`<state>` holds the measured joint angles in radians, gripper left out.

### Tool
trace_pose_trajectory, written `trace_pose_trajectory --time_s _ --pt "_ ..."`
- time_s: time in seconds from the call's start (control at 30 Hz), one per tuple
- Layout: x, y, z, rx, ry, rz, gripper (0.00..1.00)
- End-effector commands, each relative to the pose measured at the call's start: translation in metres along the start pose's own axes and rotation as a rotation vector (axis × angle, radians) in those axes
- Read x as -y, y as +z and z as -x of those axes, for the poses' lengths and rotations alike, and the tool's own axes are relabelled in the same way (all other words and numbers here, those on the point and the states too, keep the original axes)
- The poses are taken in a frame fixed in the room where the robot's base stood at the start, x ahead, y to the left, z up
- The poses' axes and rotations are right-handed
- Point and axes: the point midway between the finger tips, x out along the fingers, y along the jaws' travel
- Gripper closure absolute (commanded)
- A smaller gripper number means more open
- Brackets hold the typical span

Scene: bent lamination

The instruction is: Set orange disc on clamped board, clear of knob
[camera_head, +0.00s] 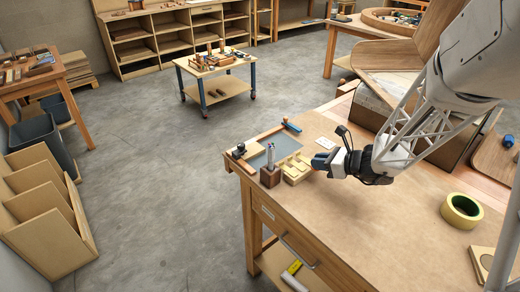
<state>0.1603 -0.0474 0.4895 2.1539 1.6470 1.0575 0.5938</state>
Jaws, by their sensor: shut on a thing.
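My gripper (321,161) is low over the near left part of the workbench, with its blue fingertips pointing left. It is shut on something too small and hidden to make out. I cannot pick out an orange disc. The fingertips are close to the right end of a pale slotted wooden holder (293,173); I cannot tell whether they touch. A flat grey-blue board (282,147) lies behind the holder at the bench's left edge. A black clamp-like piece (239,151) is at its left, and a blue-handled tool (291,127) at its far end. I cannot make out a knob.
A dark wooden block with pens (270,176) stands left of the holder. A white card (325,143) lies behind my gripper. A yellow-green tape roll (462,211) is at the right. The middle of the bench (370,225) is clear. A large curved wooden piece (390,75) stands behind my arm.

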Motion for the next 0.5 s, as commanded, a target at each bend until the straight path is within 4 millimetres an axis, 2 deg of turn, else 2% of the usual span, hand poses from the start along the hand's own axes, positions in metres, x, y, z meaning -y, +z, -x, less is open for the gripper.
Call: trace_pose_trajectory --time_s 0.27,0.5 --pt "0.012 0.032 -0.044 -0.004 0.020 0.012 1.00" --pt "0.019 0.068 -0.091 -0.005 0.037 0.021 1.00"
